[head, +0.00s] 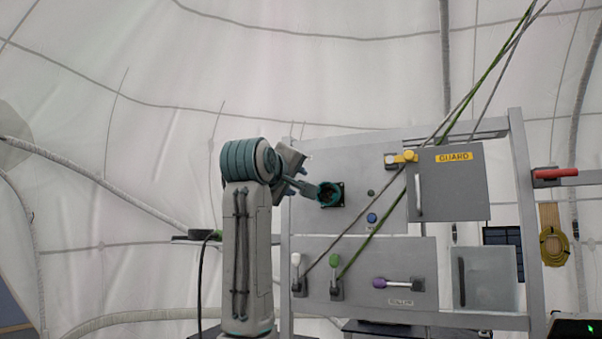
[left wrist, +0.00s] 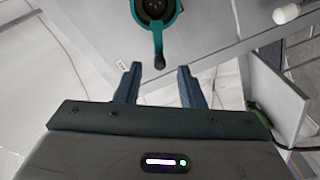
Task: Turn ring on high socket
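The teal ring (head: 330,194) sits on a dark square socket plate on the upper grey panel in the head view. In the left wrist view the ring (left wrist: 157,10) is at the top, partly cut off, with its teal handle pointing down at me and ending in a dark knob (left wrist: 160,62). My left gripper (left wrist: 159,68) is open, its two fingertips on either side of the knob with gaps showing. In the head view my left gripper (head: 301,184) is beside the ring's left side, partly hidden by my wrist. My right gripper is not in view.
A grey door with a yellow GUARD label (head: 454,156) is right of the ring. A blue button (head: 372,218) is close by. Levers with white (head: 296,260), green (head: 335,261) and purple (head: 380,282) parts are below. Green and grey ropes (head: 440,130) cross the panel diagonally.

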